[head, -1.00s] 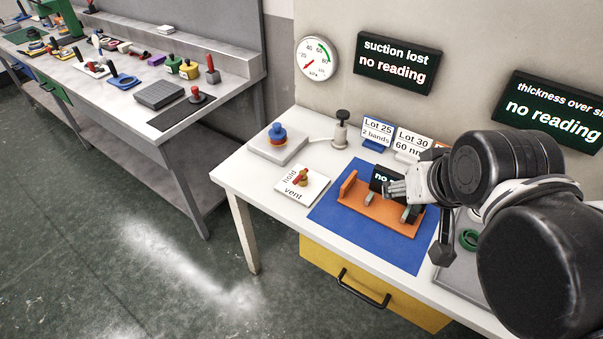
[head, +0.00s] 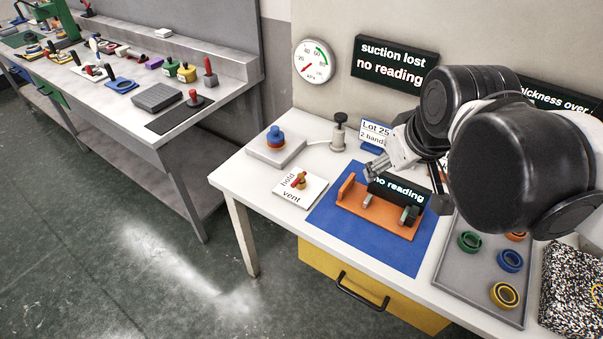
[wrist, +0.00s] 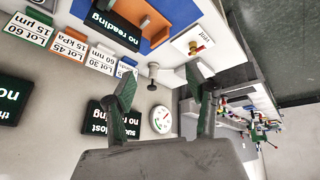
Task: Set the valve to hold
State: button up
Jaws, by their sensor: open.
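The valve (head: 301,182) is a small brass knob with a red lever on a white plate (head: 313,190) marked "hold" and "vent". I cannot tell for sure which mark the lever points at. The valve also shows in the wrist view (wrist: 196,46), beyond the fingers, beside the "vent" mark. My gripper (head: 376,169) is open and empty, above the back of the orange cradle (head: 380,214), to the right of the valve and apart from it. In the wrist view, its spread fingers (wrist: 158,78) have nothing between them.
A grey block with a blue-and-orange knob (head: 276,136) and a black-topped post (head: 339,132) stand behind the valve. Lot cards (head: 375,134) stand near the wall. A gauge (head: 313,61) and a "suction lost" display (head: 395,65) hang above. A ring tray (head: 474,287) lies right.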

jog(key=w+a+n+g, duration=0.1)
jog(key=w+a+n, duration=0.25)
jog(key=w, duration=0.35)
jog(key=n+g, duration=0.5)
jog(key=n, duration=0.8)
send_over(301, 175)
notch_tip(301, 175, down, 13)
notch_tip(301, 175, down, 13)
jog(key=shift+p, duration=0.5)
grip_shut()
